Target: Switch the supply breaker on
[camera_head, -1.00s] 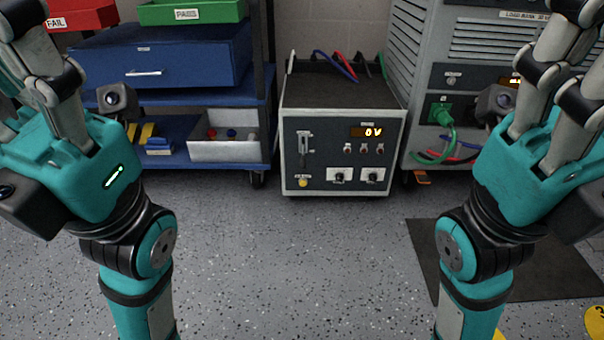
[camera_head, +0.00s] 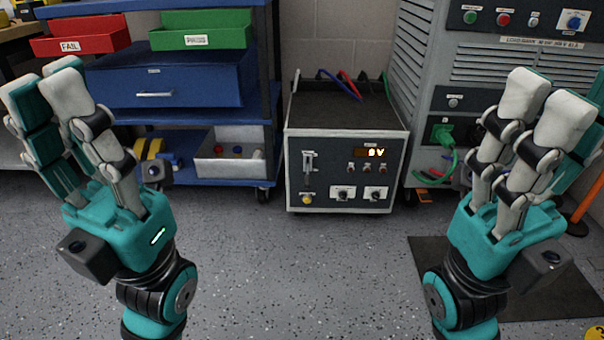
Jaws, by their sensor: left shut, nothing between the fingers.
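The supply box (camera_head: 345,170) is a grey cabinet with a dark front panel, standing on the floor in the middle of the view. A lever-like breaker (camera_head: 308,162) in a vertical slot is at the left of its panel. I cannot tell its position, and the label is too small to read. My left gripper (camera_head: 45,88) is shut and empty, raised at the left, well apart from the box. My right gripper (camera_head: 545,100) is raised at the right, also apart from it. Its finger opening is unclear.
A blue cart with a drawer (camera_head: 165,85), a red FAIL bin (camera_head: 75,40) and a green bin (camera_head: 200,32) stands at the left. A tall grey load bank (camera_head: 470,70) with a green plug (camera_head: 441,134) stands at the right. Floor before the box is clear.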

